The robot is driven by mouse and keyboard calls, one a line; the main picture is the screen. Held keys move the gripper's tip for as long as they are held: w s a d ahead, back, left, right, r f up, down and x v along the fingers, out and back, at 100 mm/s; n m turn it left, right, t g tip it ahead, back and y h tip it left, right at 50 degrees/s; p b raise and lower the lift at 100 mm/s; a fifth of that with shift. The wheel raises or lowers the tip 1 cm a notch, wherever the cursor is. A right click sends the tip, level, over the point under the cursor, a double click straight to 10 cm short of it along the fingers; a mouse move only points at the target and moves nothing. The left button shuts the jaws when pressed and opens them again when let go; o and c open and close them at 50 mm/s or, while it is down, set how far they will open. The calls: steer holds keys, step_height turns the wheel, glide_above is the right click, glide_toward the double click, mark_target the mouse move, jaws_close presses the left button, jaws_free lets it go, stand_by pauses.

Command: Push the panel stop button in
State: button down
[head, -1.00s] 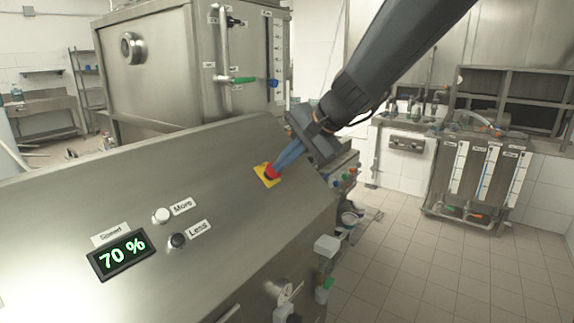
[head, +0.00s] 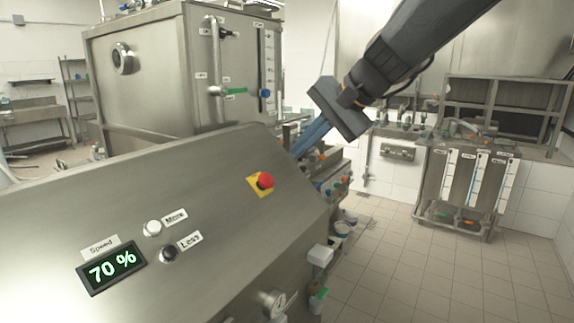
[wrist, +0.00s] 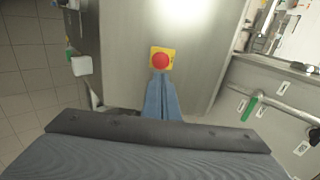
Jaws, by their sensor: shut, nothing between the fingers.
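The stop button is a red mushroom knob (head: 265,181) on a yellow square plate (head: 254,188), near the right end of the sloped steel panel (head: 130,200). In the wrist view the red knob (wrist: 160,61) shows fully, just beyond the fingertips. My gripper (head: 297,155) has blue fingers and is shut and empty. In the head view it is up and to the right of the button, apart from it. The wrist view shows the closed fingers (wrist: 160,78) pointing at the button. I cannot tell from the frames whether the button is pushed in.
A speed display (head: 111,266) reads 70 %. A white More button (head: 152,228) and a black Less button (head: 168,254) are left of the stop button. A steel tank (head: 160,70) stands behind the panel. Open tiled floor (head: 430,270) lies at the right.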

steer(key=shift+v, duration=1.6)
steer(key=s+d+f+n+g+h, duration=0.1)
steer(key=s+f, duration=0.4)
steer(key=f, duration=0.5)
steer(key=s+d+f+n+g+h, duration=0.1)
steer(key=s+d+f+n+h, duration=0.2)
steer(key=f, duration=0.7)
steer(key=s+d+f+n+g+h, duration=0.2)
steer(key=s+d+f, duration=0.4)
steer(key=s+f, duration=0.3)
step_height(320, 180, down, 2)
steer(key=shift+s+f+n+h, duration=0.1)
steer(key=shift+s+n+h, duration=0.25)
steer(key=shift+n, duration=0.45)
steer(key=shift+w, duration=0.1)
